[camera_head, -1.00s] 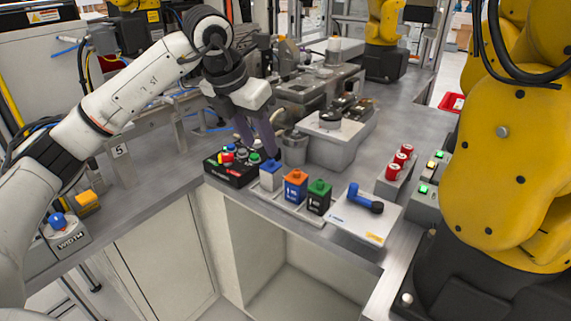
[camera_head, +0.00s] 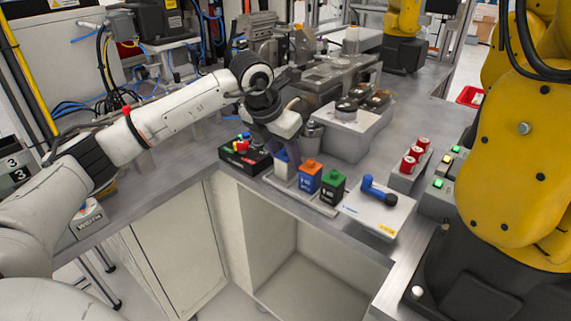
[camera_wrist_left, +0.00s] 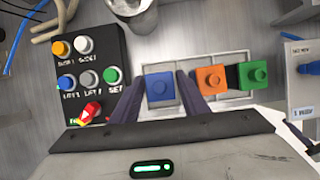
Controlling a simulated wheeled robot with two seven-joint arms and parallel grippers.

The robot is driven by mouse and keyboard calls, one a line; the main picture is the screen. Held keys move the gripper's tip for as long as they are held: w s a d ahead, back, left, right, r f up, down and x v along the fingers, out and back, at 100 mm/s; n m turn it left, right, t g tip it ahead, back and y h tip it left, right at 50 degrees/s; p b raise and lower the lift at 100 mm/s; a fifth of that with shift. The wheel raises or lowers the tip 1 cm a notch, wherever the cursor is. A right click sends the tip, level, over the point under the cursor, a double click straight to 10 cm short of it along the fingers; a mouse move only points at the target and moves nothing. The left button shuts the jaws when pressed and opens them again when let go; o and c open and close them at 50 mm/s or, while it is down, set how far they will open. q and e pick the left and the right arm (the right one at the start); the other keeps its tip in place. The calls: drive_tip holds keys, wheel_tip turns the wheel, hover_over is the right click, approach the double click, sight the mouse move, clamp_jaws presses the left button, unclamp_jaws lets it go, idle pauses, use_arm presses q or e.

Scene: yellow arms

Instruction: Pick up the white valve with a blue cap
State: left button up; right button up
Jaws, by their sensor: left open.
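The white valve with a blue cap (camera_head: 284,169) stands upright at the left end of a row of blocks on the bench edge. In the left wrist view its square blue cap (camera_wrist_left: 161,87) sits between the two dark fingers. My left gripper (camera_head: 286,150) is open, with one finger on each side of the cap in the wrist view. I cannot tell whether the fingers touch the valve. Its white body is partly hidden by the gripper in the head view. My right gripper is out of view.
An orange-capped block (camera_head: 310,176) and a green-capped block (camera_head: 332,187) stand close to the right. A black button box (camera_head: 245,157) is close to the left. A white plate with a blue handle (camera_head: 378,208) lies farther right. A yellow arm (camera_head: 515,150) stands at far right.

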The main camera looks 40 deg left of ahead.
use_arm(q)
drive_tip(key=shift+c, duration=0.5)
drive_tip(key=c, duration=0.8)
drive_tip(key=shift+o, duration=0.2)
drive_tip(key=shift+r, duration=0.15)
wheel_tip(320, 180, up, 10)
drive_tip(key=shift+f, duration=0.1)
